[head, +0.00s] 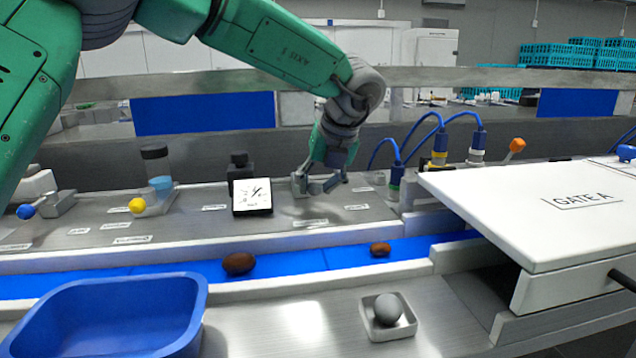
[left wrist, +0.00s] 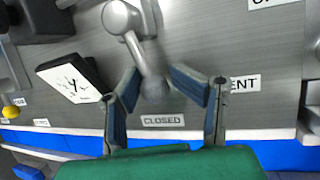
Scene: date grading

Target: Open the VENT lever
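The VENT lever shows in the left wrist view as a grey metal bar (left wrist: 142,52) with a rounded grey end at the top. Its lower end points toward the CLOSED label (left wrist: 162,120). A partly covered label ending in "ENT" (left wrist: 245,83) lies to the right. My left gripper (left wrist: 155,75) is open, with one finger on each side of the bar's lower end; contact cannot be told. In the head view my left gripper (head: 325,186) is low over the grey panel, hiding most of the lever. My right gripper is not in view.
A white dial card (head: 252,196) stands left of my left gripper. Blue cables and connectors (head: 438,150) rise to its right. The white GATE A cover (head: 540,205) is further right. Brown dates (head: 238,263) lie on the blue belt (head: 300,262). A blue tub (head: 195,310) is in front.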

